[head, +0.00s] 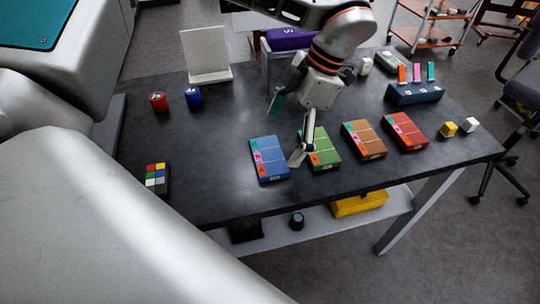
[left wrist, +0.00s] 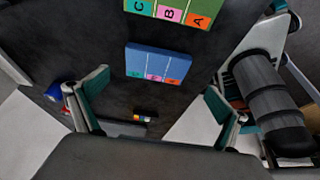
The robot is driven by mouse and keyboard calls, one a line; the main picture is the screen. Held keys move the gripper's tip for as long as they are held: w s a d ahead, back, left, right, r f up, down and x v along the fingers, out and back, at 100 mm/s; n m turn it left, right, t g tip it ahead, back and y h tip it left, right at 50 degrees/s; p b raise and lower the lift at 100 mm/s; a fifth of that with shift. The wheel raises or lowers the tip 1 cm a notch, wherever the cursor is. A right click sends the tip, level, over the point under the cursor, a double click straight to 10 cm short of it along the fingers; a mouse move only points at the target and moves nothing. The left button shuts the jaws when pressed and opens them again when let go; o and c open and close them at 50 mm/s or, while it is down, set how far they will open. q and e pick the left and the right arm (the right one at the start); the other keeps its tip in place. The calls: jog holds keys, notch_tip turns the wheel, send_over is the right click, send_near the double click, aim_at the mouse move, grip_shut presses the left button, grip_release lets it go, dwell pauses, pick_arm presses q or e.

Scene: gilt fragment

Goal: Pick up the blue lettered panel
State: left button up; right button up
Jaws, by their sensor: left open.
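The blue lettered panel (head: 271,160) lies flat on the dark table, with small coloured letter tiles along its left edge. It also shows in the left wrist view (left wrist: 160,60), in the space beyond and between the fingertips. My left gripper (head: 287,130) is open and empty above the table. One fingertip appears in front of the gap between the blue and green panels; the other is farther back. The fingers also show in the left wrist view (left wrist: 153,93). I cannot tell the exact height above the panel. My right gripper is not in view.
Green (head: 325,150), brown (head: 365,141) and red (head: 406,131) panels lie in a row to the right. A blue holder (head: 414,95) with coloured pieces stands behind. Red (head: 157,102) and blue (head: 193,97) cans and a coloured block (head: 156,178) are left. The table between is clear.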

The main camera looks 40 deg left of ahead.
aim_at(269, 155)
pick_arm(q)
jog(key=x, duration=0.5)
jog(key=shift+a+f, duration=0.3)
jog(key=shift+a, duration=0.1)
jog(key=c, duration=1.2)
